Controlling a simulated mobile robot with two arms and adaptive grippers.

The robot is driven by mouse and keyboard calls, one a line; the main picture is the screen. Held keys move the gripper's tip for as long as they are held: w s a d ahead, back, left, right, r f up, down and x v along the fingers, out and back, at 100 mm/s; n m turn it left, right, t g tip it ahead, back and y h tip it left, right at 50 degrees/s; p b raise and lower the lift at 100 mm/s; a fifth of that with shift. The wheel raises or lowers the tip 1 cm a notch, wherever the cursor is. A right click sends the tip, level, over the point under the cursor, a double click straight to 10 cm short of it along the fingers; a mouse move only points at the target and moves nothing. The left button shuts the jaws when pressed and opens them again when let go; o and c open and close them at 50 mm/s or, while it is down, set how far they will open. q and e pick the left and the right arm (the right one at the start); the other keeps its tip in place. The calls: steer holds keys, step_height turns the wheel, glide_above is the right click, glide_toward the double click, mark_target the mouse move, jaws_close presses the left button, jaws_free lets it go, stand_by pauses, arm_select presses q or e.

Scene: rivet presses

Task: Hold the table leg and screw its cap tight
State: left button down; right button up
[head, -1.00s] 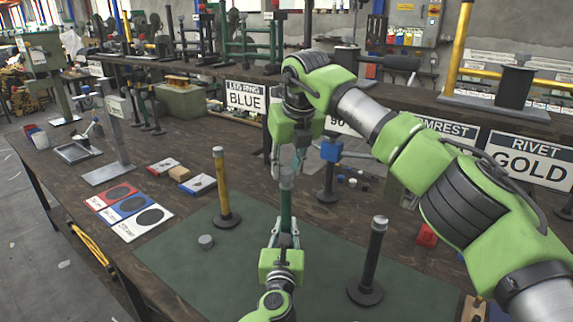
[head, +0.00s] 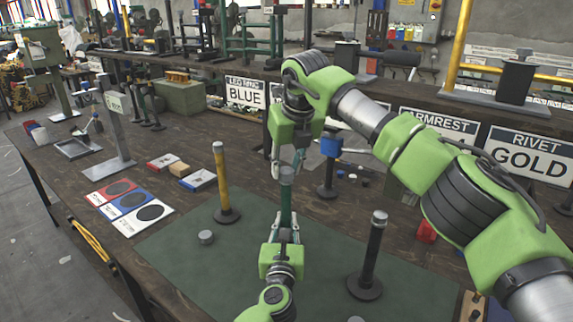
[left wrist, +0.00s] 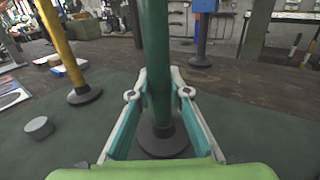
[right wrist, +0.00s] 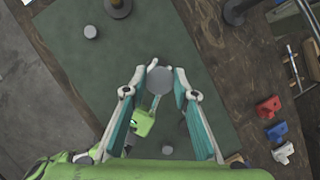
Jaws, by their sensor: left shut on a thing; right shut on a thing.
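The green table leg (head: 285,206) stands upright on a round black base (left wrist: 163,140) on the green mat. My left gripper (head: 284,232) is shut around the leg, below its top; the leg also shows between the fingers in the left wrist view (left wrist: 155,60). A grey round cap (head: 287,172) sits at the top of the leg. My right gripper (head: 288,163) points down from above and is shut on the cap. In the right wrist view the cap (right wrist: 160,80) shows as a grey disc between the fingertips and hides most of the leg below it.
A yellow leg (head: 221,183) stands left on the mat and a black leg (head: 373,250) stands right. A loose grey cap (head: 206,237) lies near the yellow leg. A blue-topped leg (head: 329,165) stands behind. Coloured cards (head: 130,200) lie left of the mat.

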steer(key=m+h, duration=0.1)
steer(key=m, duration=0.2)
steer(key=shift+a+m, duration=0.15)
steer(key=shift+m, duration=0.15)
steer(key=m+h, duration=0.2)
steer(key=m, duration=0.2)
steer(key=shift+w+a, duration=0.1)
steer(key=shift+a, duration=0.05)
steer(key=shift+m+h, duration=0.3)
steer(key=shift+m, duration=0.7)
steer(key=o, duration=0.7)
steer(key=o, duration=0.6)
